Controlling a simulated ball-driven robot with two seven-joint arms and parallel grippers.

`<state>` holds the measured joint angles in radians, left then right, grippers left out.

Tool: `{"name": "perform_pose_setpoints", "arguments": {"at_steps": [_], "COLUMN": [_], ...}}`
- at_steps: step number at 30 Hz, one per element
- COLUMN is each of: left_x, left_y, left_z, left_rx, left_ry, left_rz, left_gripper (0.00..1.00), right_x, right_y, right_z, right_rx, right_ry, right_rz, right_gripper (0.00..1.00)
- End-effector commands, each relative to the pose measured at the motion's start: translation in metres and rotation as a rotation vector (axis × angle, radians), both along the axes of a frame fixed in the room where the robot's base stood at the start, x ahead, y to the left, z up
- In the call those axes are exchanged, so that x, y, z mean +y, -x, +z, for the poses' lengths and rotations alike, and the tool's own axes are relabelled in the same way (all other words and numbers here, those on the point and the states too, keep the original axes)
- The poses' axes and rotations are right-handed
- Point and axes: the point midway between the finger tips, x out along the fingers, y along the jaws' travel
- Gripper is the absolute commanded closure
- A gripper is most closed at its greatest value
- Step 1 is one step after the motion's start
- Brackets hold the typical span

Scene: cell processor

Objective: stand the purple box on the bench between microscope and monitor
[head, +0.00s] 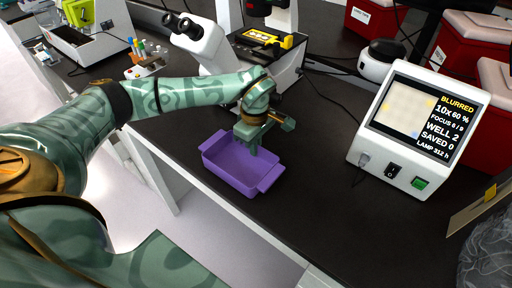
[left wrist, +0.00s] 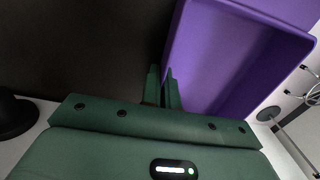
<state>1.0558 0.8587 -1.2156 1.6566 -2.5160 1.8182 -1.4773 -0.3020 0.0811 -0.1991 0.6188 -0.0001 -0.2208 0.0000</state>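The purple box (head: 232,172) is an open, shallow tray with a flared lip, upright at the bench's front edge. It lies between the white microscope (head: 205,45) and the white monitor (head: 418,130). My left gripper (head: 256,146) points down at the box's far wall. In the left wrist view the fingers (left wrist: 163,90) are close together, one on each side of the wall of the purple box (left wrist: 225,60), so they look shut on it. Whether the box's underside touches the bench is hard to tell. My right gripper is not in view.
The black bench top (head: 310,200) is clear between the box and the monitor. Red containers (head: 468,50) and a round white device (head: 378,62) stand behind. A brown panel (head: 480,208) and clear plastic bag (head: 487,255) are at the right. The bench's front edge is close.

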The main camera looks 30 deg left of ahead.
Motion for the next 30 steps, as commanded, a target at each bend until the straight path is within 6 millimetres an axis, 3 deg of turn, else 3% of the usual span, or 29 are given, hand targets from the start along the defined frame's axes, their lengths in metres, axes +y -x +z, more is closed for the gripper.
{"name": "perform_pose_setpoints", "arguments": {"at_steps": [9, 10, 12, 21, 26, 30], "left_x": [0.000, 0.000, 0.000, 0.000, 0.000, 0.001], "left_y": [0.000, 0.000, 0.000, -0.001, -0.002, -0.002], "left_z": [-0.003, -0.004, -0.003, -0.002, 0.019, 0.053], "left_rx": [-0.001, -0.001, -0.001, -0.002, -0.006, -0.008], "left_ry": [0.000, 0.000, 0.000, 0.000, -0.001, 0.000], "left_rz": [0.001, 0.001, 0.001, 0.000, 0.000, 0.001], "left_gripper": [1.00, 0.95, 0.76, 0.76, 0.76, 0.76], "right_x": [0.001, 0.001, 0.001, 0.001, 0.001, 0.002], "right_y": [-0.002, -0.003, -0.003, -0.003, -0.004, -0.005], "right_z": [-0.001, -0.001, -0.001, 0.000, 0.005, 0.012], "right_rx": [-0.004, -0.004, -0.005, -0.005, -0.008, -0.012], "right_ry": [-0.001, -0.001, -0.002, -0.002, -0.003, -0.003], "right_rz": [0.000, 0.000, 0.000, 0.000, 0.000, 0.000], "right_gripper": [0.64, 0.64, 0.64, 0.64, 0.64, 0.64]}}
